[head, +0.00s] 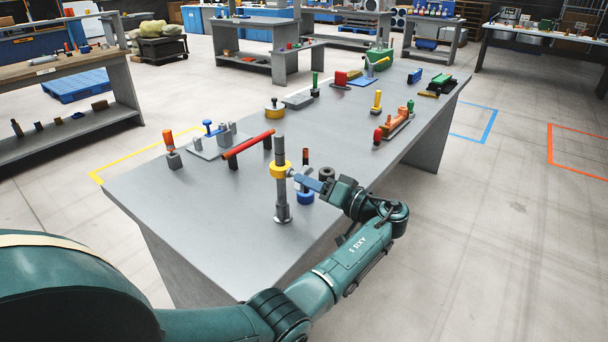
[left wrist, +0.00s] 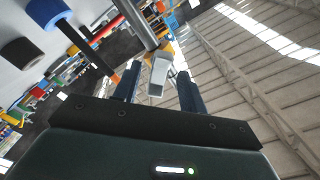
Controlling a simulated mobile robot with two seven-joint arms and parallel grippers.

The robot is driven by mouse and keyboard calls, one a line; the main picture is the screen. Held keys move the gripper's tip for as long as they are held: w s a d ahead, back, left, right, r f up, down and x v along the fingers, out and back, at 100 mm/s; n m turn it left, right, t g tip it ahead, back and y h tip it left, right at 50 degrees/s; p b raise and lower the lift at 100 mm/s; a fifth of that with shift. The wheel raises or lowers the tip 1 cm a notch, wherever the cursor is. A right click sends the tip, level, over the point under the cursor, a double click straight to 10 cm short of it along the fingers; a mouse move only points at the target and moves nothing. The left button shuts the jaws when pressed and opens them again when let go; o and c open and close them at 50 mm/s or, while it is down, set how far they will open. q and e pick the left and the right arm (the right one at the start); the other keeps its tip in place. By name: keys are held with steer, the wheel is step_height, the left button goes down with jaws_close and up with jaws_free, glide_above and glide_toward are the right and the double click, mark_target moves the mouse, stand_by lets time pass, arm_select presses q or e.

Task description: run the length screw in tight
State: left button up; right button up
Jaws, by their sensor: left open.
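The tube expander is an upright grey post (head: 280,205) with a flared foot, standing on the grey table, with a yellow collar (head: 277,170) around it. In the left wrist view the post (left wrist: 138,22) runs in from the top, with the yellow collar (left wrist: 168,48) at its end. A pale grey block-like piece (left wrist: 157,78), perhaps the length screw's head, sticks out from the collar towards my camera. My left gripper (head: 299,180) is right of the collar, pointing at it. In the wrist view its dark blue fingers (left wrist: 158,70) are open, one each side of the grey piece; contact is unclear.
A red bar (head: 248,145) on dark supports lies left of the post. A blue-based cylinder (head: 306,197) and a dark ring (head: 327,174) stand close by my gripper. Several other tools cover the table (head: 190,225) further back; its front left part is clear.

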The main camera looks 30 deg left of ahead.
arm_select(q)
steer(key=shift+w+a, duration=0.1)
steer(key=shift+a, duration=1)
jaws_close()
